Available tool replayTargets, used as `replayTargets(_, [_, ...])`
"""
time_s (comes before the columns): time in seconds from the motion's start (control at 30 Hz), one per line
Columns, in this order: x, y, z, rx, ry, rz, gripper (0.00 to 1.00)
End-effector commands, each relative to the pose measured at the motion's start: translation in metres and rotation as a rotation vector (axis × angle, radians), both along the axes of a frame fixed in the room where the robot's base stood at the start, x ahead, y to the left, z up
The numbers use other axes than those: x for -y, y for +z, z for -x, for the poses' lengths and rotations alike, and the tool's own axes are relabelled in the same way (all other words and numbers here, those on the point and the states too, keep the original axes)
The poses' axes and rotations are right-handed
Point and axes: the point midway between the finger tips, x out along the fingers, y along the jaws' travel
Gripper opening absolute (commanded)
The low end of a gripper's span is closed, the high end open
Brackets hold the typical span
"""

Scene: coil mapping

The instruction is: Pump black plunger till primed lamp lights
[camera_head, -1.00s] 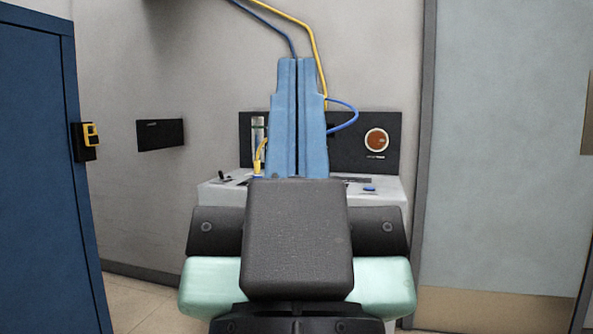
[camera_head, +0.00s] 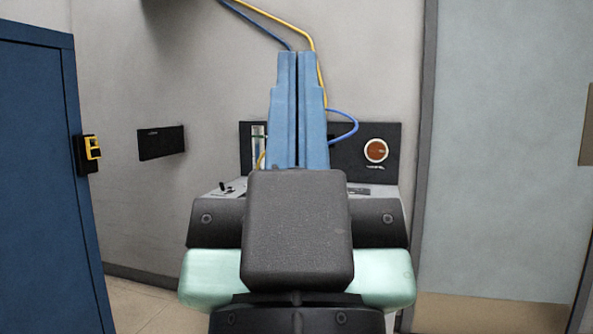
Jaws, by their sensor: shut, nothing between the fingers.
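My gripper (camera_head: 298,56) points up and away in the centre of the head view. Its two blue fingers lie together with only a thin dark line between them, and it looks empty. Behind it stands a pale grey console (camera_head: 228,205) with a black back panel (camera_head: 350,160). A round brown-orange lamp (camera_head: 376,150) with a pale rim sits at the panel's right and looks dull; its label is too small to read. No black plunger can be made out for sure, as my gripper and wrist cover the middle of the console top.
A small black lever (camera_head: 227,187) stands on the console's left. A clear gauge (camera_head: 258,140) shows beside my fingers. Blue (camera_head: 350,125) and yellow (camera_head: 285,22) hoses run above and behind them. A blue cabinet (camera_head: 45,190) stands at left, a grey door (camera_head: 500,150) at right.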

Motion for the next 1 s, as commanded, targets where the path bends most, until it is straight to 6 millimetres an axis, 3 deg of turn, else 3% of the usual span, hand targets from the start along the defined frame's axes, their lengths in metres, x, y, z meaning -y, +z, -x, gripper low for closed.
replayTargets(0.03, [0.000,0.035,0.000,0.001,0.000,0.000,0.00])
replayTargets(0.1, [0.000,0.060,0.000,0.001,0.000,0.000,0.00])
replayTargets(0.8, [-0.001,0.299,0.000,0.001,0.002,0.001,0.00])
replayTargets(1.0, [-0.001,0.352,0.000,0.001,0.002,0.001,0.00])
